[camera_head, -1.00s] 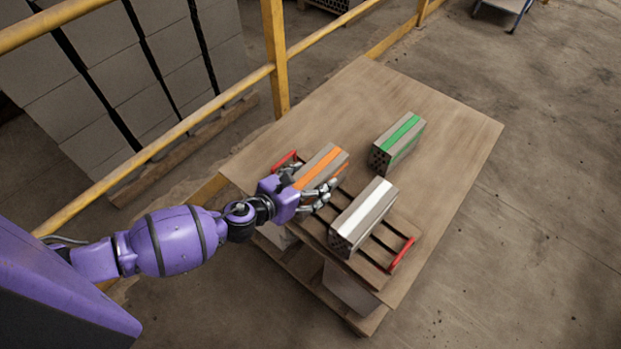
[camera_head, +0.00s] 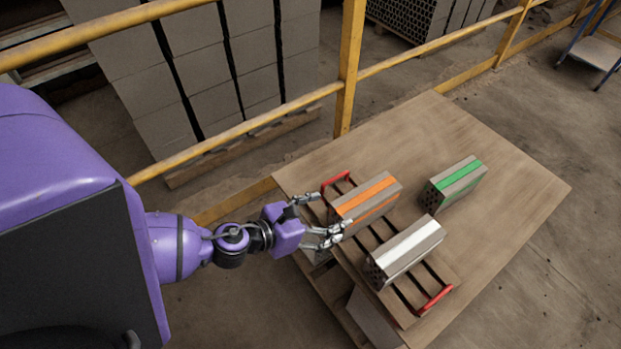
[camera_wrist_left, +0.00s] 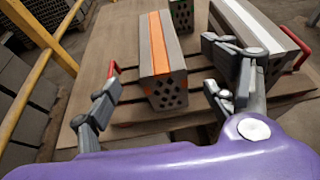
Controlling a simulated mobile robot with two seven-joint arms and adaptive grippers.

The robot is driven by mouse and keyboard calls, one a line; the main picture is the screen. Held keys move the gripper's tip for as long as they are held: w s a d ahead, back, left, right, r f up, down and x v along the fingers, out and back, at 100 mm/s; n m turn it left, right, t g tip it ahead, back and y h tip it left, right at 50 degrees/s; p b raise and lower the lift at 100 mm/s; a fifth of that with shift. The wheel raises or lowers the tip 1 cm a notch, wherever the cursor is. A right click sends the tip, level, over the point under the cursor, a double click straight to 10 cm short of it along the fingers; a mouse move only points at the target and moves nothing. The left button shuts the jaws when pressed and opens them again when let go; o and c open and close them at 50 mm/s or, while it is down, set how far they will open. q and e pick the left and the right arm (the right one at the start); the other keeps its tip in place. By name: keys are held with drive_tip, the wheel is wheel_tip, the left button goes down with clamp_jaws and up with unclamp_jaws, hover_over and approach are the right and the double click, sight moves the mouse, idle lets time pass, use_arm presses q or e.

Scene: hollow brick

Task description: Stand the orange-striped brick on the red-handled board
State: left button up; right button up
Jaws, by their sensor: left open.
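The orange-striped brick (camera_head: 366,200) stands on the slatted board with red handles (camera_head: 383,238), near its far-left handle. A gap shows between the fingers and the brick's end in the wrist view. My right gripper is not in view.
A white-striped brick (camera_head: 405,252) stands on the same board, close to my left gripper's right finger. A green-striped brick (camera_head: 454,184) stands on the bare wooden table (camera_head: 500,200). A yellow railing (camera_head: 346,80) runs behind the table, with stacked blocks beyond.

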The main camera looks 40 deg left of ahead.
use_arm(q)
drive_tip(key=s+f+m+g+y, duration=0.1)
drive_tip(key=s+f+m, duration=0.3)
drive_tip(key=s+m, duration=0.6)
drive_tip(key=s+f+m+g+y, duration=0.2)
drive_tip(key=s+f+m, duration=0.2)
drive_tip(key=s+m, duration=0.6)
drive_tip(key=s+f+m+g+y, duration=0.2)
drive_tip(key=s+f+m, duration=0.3)
drive_tip(key=s+m, duration=0.5)
drive_tip(key=shift+d+m, duration=0.35)
drive_tip(key=shift+m, duration=0.75)
drive_tip(key=shift+w, duration=0.1)
drive_tip(key=shift+s+a+f+g, duration=0.15)
drive_tip(key=shift+s+g, duration=0.1)
drive_tip(key=shift+s, duration=0.45)
drive_tip(key=shift+s+a+r+g, duration=0.1)
drive_tip(key=shift+s+g, duration=0.15)
drive_tip(key=shift+s, duration=0.4)
